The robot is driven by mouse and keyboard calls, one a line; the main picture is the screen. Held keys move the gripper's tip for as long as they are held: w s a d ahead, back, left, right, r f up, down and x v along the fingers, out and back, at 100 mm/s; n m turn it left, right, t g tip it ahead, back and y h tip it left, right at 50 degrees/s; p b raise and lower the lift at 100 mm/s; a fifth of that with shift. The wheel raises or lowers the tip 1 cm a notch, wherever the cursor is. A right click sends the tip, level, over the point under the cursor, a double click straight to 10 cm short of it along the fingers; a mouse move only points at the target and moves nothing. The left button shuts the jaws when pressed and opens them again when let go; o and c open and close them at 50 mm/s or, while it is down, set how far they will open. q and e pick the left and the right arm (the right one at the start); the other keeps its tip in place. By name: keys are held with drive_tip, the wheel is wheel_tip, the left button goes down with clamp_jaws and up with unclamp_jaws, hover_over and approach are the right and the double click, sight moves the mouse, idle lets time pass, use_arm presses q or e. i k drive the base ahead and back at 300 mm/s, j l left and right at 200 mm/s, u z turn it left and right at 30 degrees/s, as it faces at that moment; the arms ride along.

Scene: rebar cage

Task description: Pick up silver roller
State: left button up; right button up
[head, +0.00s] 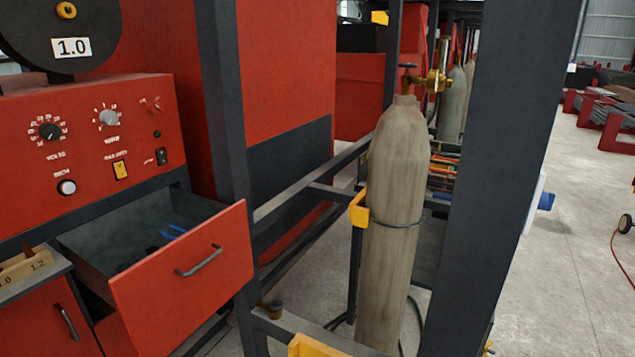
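I cannot make out a silver roller with certainty in the head view. An open red drawer (190,285) sits at the lower left, below a red welding machine (95,150). Inside the drawer are a blue item (172,232) and dark small shapes, too small to tell. A wooden block (25,265) marked 1.0 and 1.2 lies at the left edge, with what it holds partly cut off. Neither of my grippers is in view.
A grey gas cylinder (393,220) with a brass regulator stands upright in the middle, held by a yellow bracket (359,208). Dark frame posts (505,180) stand on both sides of it. Open concrete floor (585,240) lies at the right.

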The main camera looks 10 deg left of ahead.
sight(122, 267)
drive_tip(key=u, duration=1.25)
